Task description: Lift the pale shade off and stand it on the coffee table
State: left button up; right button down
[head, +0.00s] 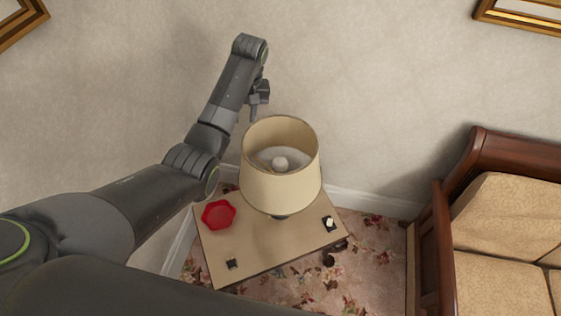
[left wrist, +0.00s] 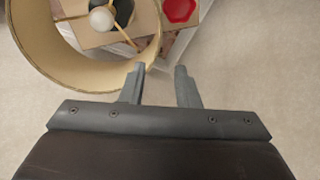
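The pale shade (head: 281,188) sits on a lamp on the small side table (head: 225,262). Its open top shows a white bulb (head: 280,163). My left gripper (head: 254,112) is above and behind the shade's far left rim in the head view. In the left wrist view the shade (left wrist: 40,60) is at the upper left, with its bulb (left wrist: 101,19) and thin spokes inside. The left gripper's two fingers (left wrist: 160,82) are apart with nothing between them; the left finger's tip is close to the rim, and I cannot tell whether they touch. My right gripper and the coffee table are not in view.
A red dish (head: 218,214) lies on the side table, left of the lamp. Small dark items (head: 328,223) sit near its right and front edges. A wooden sofa with tan cushions (head: 500,225) stands at the right. The wall is close behind.

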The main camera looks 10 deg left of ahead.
pick_arm(q)
jog(key=r, duration=0.1)
jog(key=b, duration=0.6)
send_over(243, 136)
jog(key=s+d, duration=0.2)
jog(key=s, duration=0.1)
notch_tip(243, 136, down, 7)
jog(key=f, duration=0.1)
jog(key=f+p, duration=0.1)
jog(key=f, duration=0.1)
jog(key=shift+s+a+f, duration=0.2)
jog(key=shift+a+f, duration=0.05)
jog(key=shift+f, duration=0.05)
jog(key=f, duration=0.1)
jog(key=f+p, duration=0.1)
jog(key=f, duration=0.1)
jog(key=s+f+p, duration=0.1)
jog(key=f, duration=0.1)
jog(key=shift+a+f, duration=0.1)
jog(key=shift+a, duration=0.1)
jog(key=shift+a+f, duration=0.1)
jog(key=shift+f, duration=0.5)
jog(key=shift+c, duration=0.4)
jog(key=shift+r, duration=0.1)
grip_shut()
